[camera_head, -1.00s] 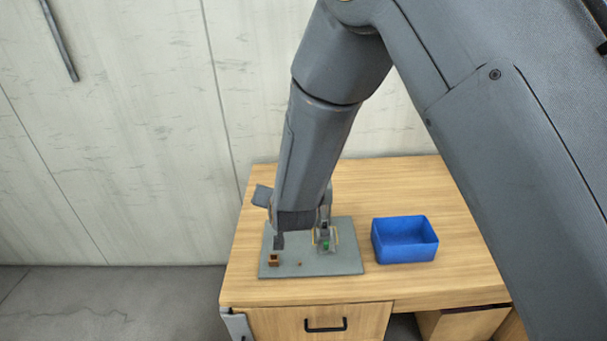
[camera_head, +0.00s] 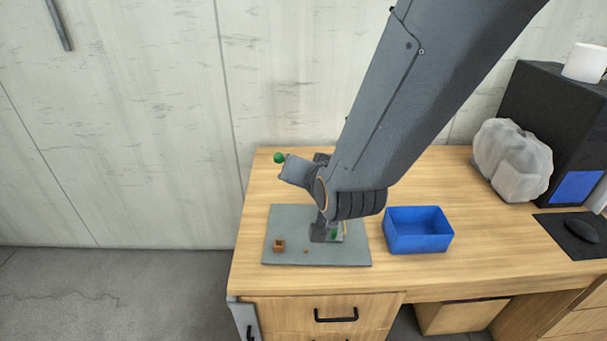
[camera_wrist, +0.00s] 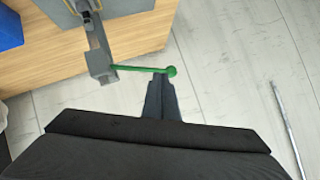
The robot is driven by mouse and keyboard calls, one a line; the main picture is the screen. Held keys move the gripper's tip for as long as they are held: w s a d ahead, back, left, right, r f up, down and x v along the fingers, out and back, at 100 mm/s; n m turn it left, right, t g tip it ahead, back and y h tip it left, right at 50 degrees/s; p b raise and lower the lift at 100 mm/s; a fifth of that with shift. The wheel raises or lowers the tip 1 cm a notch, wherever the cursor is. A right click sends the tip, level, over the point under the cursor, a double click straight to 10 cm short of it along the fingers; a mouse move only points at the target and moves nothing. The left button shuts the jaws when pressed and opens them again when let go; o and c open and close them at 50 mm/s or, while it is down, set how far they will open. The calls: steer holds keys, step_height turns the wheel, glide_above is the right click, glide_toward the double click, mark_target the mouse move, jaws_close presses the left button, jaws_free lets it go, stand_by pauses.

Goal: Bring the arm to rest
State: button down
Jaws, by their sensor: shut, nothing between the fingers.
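My gripper (camera_wrist: 161,82) is shut and empty; its dark fingers lie together in the wrist view. A green rod (camera_wrist: 140,69) with a round green ball (camera_wrist: 172,71) lies close beyond the fingertips; I cannot tell whether they touch. The rod's other end meets a grey upright part (camera_wrist: 97,40) by the grey plate (camera_wrist: 130,8). In the head view the green ball (camera_head: 279,157) shows left of my wrist, and my arm hides much of the upright part. My arm is bent above the grey plate (camera_head: 285,222).
A small brown block (camera_head: 279,245) and a tiny brown piece (camera_head: 306,250) lie on the plate. A blue bin (camera_head: 418,230) stands to its right. Farther right are a translucent lumpy bag (camera_head: 512,160), a black box (camera_head: 552,120) and a mouse (camera_head: 581,229). The wall stands behind the desk.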

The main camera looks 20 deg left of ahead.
steer(key=w+d+f+g+h, duration=0.1)
steer(key=d+f+h, duration=0.15)
steer(key=d, duration=0.85)
steer(key=w+d+f+g+h, duration=0.1)
steer(key=d+f+h, duration=0.15)
steer(key=d, duration=0.75)
steer(key=s+d+g+h, duration=0.1)
steer(key=s+d+g, duration=0.1)
steer(key=d, duration=0.4)
steer(key=s+d+m+g+h, duration=0.1)
steer(key=s+d+g, duration=0.1)
steer(key=s+d, duration=0.3)
steer(key=s+d+g, duration=0.2)
steer(key=s+d, duration=0.1)
steer(key=d, duration=0.6)
steer(key=shift+s+d+f+m+h, duration=0.15)
steer(key=shift+s+f+m+h, duration=0.2)
steer(key=shift+m+h, duration=0.05)
